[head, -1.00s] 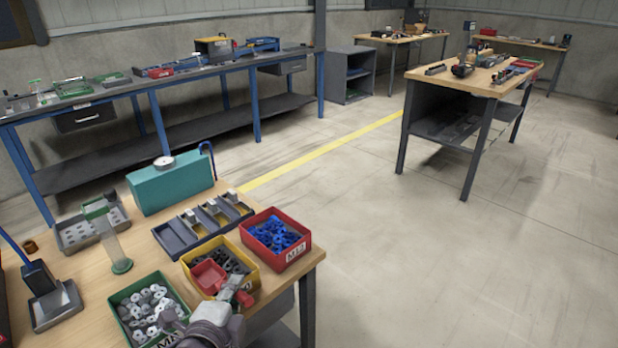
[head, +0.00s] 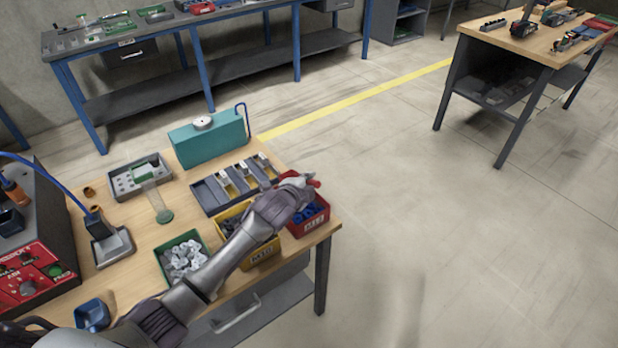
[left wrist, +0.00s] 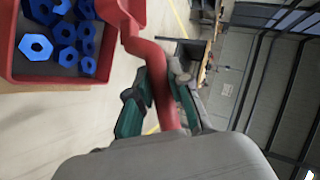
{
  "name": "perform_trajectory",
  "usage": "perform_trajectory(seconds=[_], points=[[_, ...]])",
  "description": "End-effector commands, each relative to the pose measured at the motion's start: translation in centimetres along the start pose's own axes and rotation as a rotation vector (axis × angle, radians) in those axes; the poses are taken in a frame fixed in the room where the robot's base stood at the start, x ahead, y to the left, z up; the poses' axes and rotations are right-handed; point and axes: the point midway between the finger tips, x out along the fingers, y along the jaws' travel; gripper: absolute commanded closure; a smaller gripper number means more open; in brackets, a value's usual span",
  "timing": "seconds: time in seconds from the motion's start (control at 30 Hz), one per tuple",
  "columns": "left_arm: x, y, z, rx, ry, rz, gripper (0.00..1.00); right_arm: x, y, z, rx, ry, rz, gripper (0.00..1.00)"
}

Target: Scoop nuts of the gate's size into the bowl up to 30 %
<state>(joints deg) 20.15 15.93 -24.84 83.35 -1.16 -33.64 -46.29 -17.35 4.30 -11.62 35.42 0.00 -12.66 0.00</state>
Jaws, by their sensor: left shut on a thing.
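My left gripper (head: 306,181) is above the red bin (head: 321,222) at the table's right end. In the left wrist view, its fingers (left wrist: 156,105) are shut on the red handle of a scoop (left wrist: 164,80); the scoop's cup is mostly out of the frame. Blue nuts (left wrist: 65,35) lie in the red bin below it. The yellow bin (head: 264,256), with dark nuts, is partly hidden by my left arm. A green bin (head: 163,263) holds pale nuts. A teal unit with a round white top (head: 203,123) stands behind the bins. My right gripper is not in view.
A dark blue tray with slots (head: 208,199) stands between the bins and the teal unit. A grey tray (head: 160,180) and a black holder on a grey base (head: 112,247) are to the left. A red control panel (head: 32,270) is at far left. Open floor lies right of the table.

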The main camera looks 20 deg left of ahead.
Motion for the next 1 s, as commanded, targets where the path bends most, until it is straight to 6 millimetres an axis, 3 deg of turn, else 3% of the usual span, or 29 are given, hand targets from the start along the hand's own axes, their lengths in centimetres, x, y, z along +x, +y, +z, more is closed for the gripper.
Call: perform_trajectory(seconds=[0.5, 1.0], points=[[2.9, 5.3, 2.2, -0.062, 0.015, 0.047, 1.0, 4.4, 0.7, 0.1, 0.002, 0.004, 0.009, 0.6], [3.6, 6.5, 2.6, -0.06, 0.015, 0.045, 1.0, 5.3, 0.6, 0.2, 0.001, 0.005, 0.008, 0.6]])
